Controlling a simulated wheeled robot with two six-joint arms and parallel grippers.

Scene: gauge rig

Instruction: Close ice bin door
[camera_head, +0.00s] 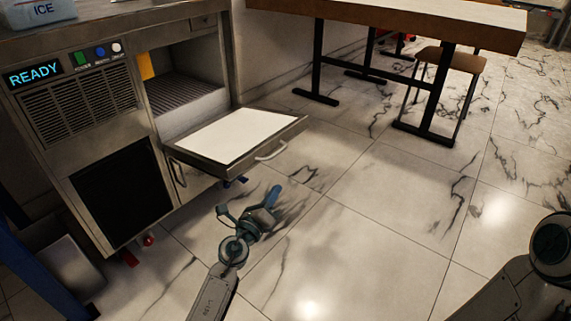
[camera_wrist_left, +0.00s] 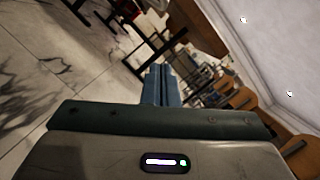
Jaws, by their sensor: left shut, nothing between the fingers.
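The ice bin door (camera_head: 238,137) is open in the head view. It is folded down and sticks out roughly level from the front of the steel ice machine (camera_head: 75,95), with its pale inner face up and a handle (camera_head: 271,151) at its outer edge. The bin opening (camera_head: 185,92) above it is uncovered. My left gripper (camera_head: 273,196) is shut and empty, in front of the door and lower in the picture, apart from it. Its closed fingers (camera_wrist_left: 161,85) also show in the left wrist view, where the door does not appear. My right gripper is out of view.
A wooden-topped table (camera_head: 400,18) with black legs and a stool (camera_head: 452,60) stand at the back right. A blue post (camera_head: 40,270) is at the lower left. The marble floor (camera_head: 350,215) is clear around my left gripper.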

